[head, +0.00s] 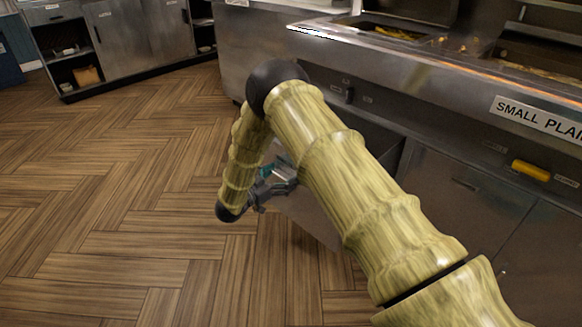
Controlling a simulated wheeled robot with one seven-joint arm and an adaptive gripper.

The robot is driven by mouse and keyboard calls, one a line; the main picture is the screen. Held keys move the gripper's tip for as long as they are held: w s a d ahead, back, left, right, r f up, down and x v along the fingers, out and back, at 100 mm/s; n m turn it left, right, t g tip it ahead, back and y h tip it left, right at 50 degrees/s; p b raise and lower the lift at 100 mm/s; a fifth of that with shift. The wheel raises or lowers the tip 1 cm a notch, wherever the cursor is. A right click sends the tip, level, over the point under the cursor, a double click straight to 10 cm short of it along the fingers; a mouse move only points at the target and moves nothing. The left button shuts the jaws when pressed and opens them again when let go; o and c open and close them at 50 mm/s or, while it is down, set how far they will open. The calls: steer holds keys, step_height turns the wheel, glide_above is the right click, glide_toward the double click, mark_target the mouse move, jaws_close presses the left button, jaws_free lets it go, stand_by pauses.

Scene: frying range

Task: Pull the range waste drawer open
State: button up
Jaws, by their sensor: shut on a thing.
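The range waste drawer (312,218) shows as a grey metal panel low on the range, sticking out over the floor below and behind my arm. It stands out from the range front, so it is at least partly open. My arm covers most of it, and how far it is out is hard to tell. My gripper (284,180) is at the drawer's outer end, shut on what appears to be the drawer's handle. The handle itself is hidden by the fingers and arm. A small teal patch shows beside the gripper.
The steel range (440,110) with fryer wells runs along the right, with a yellow handle (545,173) and a sign (541,119) on its front. Steel cabinets (120,42) stand at the back left. The wooden floor (110,190) on the left is clear.

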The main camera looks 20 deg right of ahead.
steer(key=shift+s+a, duration=0.2)
steer(key=shift+a, duration=0.15)
steer(key=o, duration=1.2)
steer(key=v, duration=1.2)
steer(key=shift+w, duration=0.1)
steer(key=shift+f, duration=0.1)
